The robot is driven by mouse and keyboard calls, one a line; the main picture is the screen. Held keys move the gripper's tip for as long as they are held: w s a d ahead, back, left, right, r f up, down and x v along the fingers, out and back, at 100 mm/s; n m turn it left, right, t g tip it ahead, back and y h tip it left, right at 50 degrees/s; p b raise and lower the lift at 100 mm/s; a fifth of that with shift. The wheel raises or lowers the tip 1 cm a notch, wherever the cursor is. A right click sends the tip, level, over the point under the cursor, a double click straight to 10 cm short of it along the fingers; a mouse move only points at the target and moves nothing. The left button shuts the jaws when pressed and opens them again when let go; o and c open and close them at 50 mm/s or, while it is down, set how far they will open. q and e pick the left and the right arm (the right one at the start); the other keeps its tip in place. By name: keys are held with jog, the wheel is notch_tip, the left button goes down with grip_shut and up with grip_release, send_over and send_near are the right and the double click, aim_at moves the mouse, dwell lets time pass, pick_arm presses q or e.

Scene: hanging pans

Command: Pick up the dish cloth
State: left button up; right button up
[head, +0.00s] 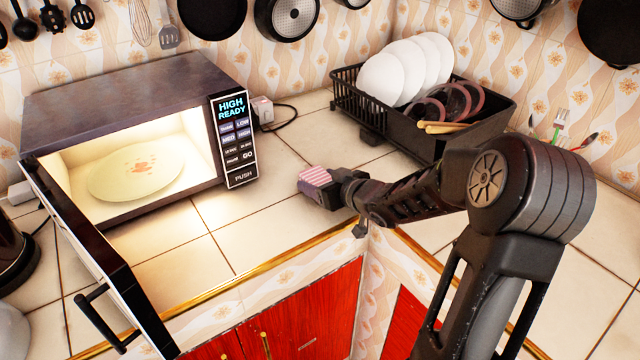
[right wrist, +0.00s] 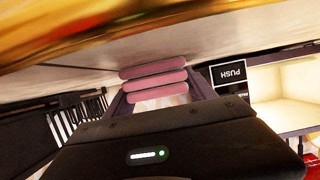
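The dish cloth (head: 316,175), folded and striped pink and white, is at the counter's inner corner, right of the microwave. My right gripper (head: 325,190) is low over the tiles with its fingers around the cloth. In the right wrist view, the cloth (right wrist: 155,85) shows as pink bars between the two spread fingers of my right gripper (right wrist: 158,92). I cannot tell whether the fingers press on it. The cloth's underside is hidden, so contact with the counter is unclear. My left gripper is not in view.
The microwave (head: 120,100) stands left with its door (head: 95,265) open and a plate (head: 137,172) inside. A black dish rack (head: 470,140) with white plates (head: 405,72) stands behind, right of the cloth. Bare tiles (head: 240,245) lie left of my gripper. Pans (head: 290,18) hang on the wall.

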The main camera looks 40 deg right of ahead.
aim_at(320, 178)
jog(key=c, duration=0.9)
notch_tip(320, 178, up, 10)
jog(key=p, duration=0.4)
